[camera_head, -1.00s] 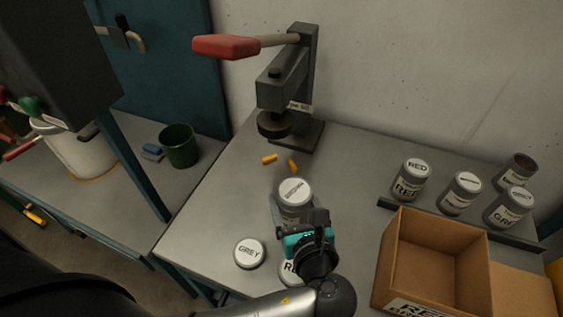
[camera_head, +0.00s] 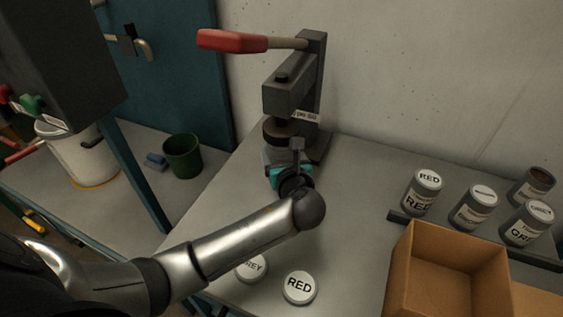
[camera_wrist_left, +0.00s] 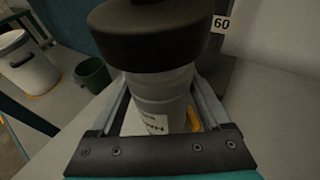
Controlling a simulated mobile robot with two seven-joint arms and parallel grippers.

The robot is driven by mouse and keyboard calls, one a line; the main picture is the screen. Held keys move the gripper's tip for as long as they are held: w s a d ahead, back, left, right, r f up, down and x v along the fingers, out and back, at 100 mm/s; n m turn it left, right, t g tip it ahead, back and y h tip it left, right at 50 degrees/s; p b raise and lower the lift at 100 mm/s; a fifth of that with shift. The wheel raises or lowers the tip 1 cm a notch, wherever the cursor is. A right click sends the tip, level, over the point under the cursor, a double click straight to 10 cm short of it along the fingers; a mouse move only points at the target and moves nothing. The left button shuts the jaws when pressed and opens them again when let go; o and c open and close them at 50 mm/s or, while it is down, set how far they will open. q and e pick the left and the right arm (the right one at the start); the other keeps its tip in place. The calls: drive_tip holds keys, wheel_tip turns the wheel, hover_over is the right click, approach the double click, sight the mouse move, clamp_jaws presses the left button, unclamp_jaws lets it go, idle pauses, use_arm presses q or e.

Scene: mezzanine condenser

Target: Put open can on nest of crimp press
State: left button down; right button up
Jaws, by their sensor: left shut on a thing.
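My left gripper (camera_head: 284,160) is shut on a grey can (camera_wrist_left: 160,95) with a pale label. The can is mostly hidden behind the gripper in the head view. In the left wrist view it stands upright between the two fingers, directly below the dark round press head (camera_wrist_left: 150,38), which hides its top. The crimp press (camera_head: 291,92) stands against the wall with its red-handled lever (camera_head: 232,40) raised. The nest is hidden by the can and gripper. I cannot tell whether the can's bottom touches it. My right gripper is not in view.
Lids marked RED (camera_head: 299,287) and GREY (camera_head: 252,268) lie near the front edge. Several cans, including one marked RED (camera_head: 423,190), stand on a rack at right behind a cardboard box (camera_head: 447,285). A green cup (camera_head: 183,156) stands on the left bench.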

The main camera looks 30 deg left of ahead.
use_arm(q)
wheel_tip(320, 180, down, 2)
drive_tip(key=shift+f+b, duration=0.2)
drive_tip(key=shift+b, duration=0.2)
drive_tip(key=shift+r, duration=0.1)
unclamp_jaws()
drive_tip(key=shift+f, duration=0.2)
drive_tip(key=shift+s+d+r, duration=0.1)
drive_tip(key=shift+r, duration=0.1)
drive_tip(key=p+v, duration=0.3)
drive_tip(key=v, duration=0.9)
